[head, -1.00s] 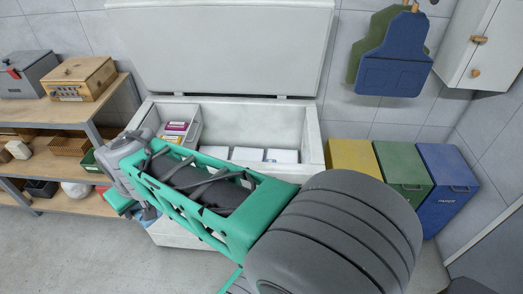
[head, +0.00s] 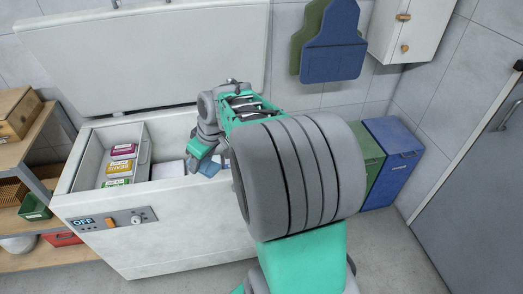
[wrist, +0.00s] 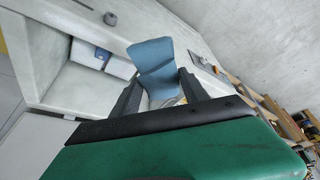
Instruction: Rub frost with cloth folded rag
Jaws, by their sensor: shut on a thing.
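My gripper (wrist: 160,90) is shut on a folded blue rag (wrist: 154,62), which sticks out past the fingertips in the wrist view. In the head view my gripper (head: 204,158) is over the right part of the open chest freezer (head: 150,228). A piece of the blue rag (head: 209,168) shows there below the gripper, near the front rim. I cannot make out frost as a distinct patch. My arm hides the freezer's right end in the head view. Whether the rag touches the freezer is unclear.
The freezer's lid (head: 150,50) stands open. A basket with several packages (head: 121,165) sits in its left end, and white boxes (head: 168,170) lie on its floor. Wooden shelves (head: 30,165) stand left. Green (head: 372,165) and blue (head: 393,160) bins stand right.

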